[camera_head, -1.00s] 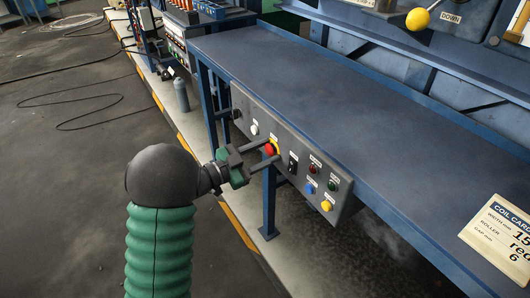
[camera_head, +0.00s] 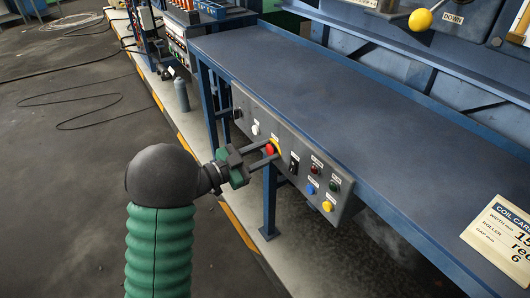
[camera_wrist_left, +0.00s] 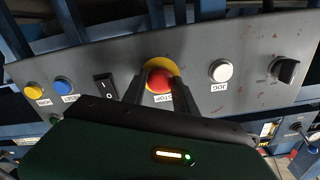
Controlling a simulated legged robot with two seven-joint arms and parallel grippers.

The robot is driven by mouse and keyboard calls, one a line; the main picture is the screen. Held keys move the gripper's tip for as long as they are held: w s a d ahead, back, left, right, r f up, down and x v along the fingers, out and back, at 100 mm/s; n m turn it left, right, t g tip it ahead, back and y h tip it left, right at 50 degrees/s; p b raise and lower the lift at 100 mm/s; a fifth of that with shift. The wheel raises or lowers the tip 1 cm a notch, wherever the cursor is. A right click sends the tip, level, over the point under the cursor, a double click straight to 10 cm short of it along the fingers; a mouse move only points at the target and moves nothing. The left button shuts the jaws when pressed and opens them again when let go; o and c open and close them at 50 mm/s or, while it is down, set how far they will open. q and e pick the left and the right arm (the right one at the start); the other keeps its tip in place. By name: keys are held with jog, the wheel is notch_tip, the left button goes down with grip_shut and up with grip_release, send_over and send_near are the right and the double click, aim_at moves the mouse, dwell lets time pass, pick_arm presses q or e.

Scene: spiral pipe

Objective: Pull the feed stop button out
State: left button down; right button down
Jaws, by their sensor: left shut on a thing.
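The feed stop button (camera_head: 269,149) is a red mushroom button on a yellow round base, on the grey control panel (camera_head: 318,172) under the table's front edge. In the left wrist view the red button (camera_wrist_left: 159,81) sits at top centre, with a label below it partly hidden. My left gripper (camera_head: 269,152) comes in from the left, with one finger on each side of the button. In the left wrist view its dark fingers (camera_wrist_left: 158,90) are shut on the red button. My right gripper is not in view.
The panel also has a white jog button (camera_wrist_left: 221,71), a black rocker switch (camera_wrist_left: 105,86), a blue reset button (camera_wrist_left: 64,85), a yellow button (camera_wrist_left: 35,90) and a black knob (camera_wrist_left: 285,69). The blue table (camera_head: 330,90) overhangs the panel. Open floor lies to the left.

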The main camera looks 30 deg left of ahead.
pick_arm(q)
jog(key=shift+f, duration=0.1)
dwell(0.4)
jog(key=shift+s+a+p, duration=0.1)
jog(key=shift+p, duration=0.2)
jog(key=shift+s, duration=0.2)
jog(key=shift+a, duration=0.15)
jog(key=c, duration=1)
grip_release()
jog(key=shift+s, duration=0.1)
